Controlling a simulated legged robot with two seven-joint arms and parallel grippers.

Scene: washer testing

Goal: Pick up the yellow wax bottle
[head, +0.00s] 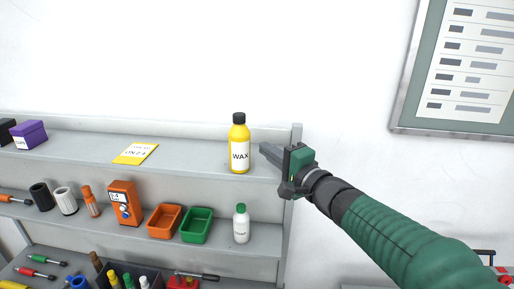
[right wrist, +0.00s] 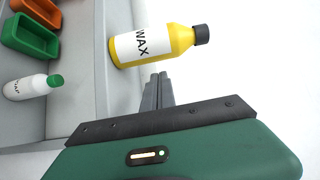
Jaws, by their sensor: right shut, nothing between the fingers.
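The yellow wax bottle (head: 239,145) stands upright on the top shelf near its right end, with a black cap and a white WAX label. It also shows in the right wrist view (right wrist: 152,44), just beyond the fingertips. My right gripper (head: 264,150) comes in from the right and points at the bottle, a little to its right. Its fingers (right wrist: 158,88) are shut together with nothing between them, apart from the bottle. My left gripper is in neither view.
The top shelf (head: 195,155) also holds a yellow card (head: 135,153) and a purple box (head: 30,134). The lower shelf has a white bottle (head: 241,224), a green bin (head: 197,225) and an orange bin (head: 165,221). The shelf's end post (head: 295,135) stands close to my right gripper.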

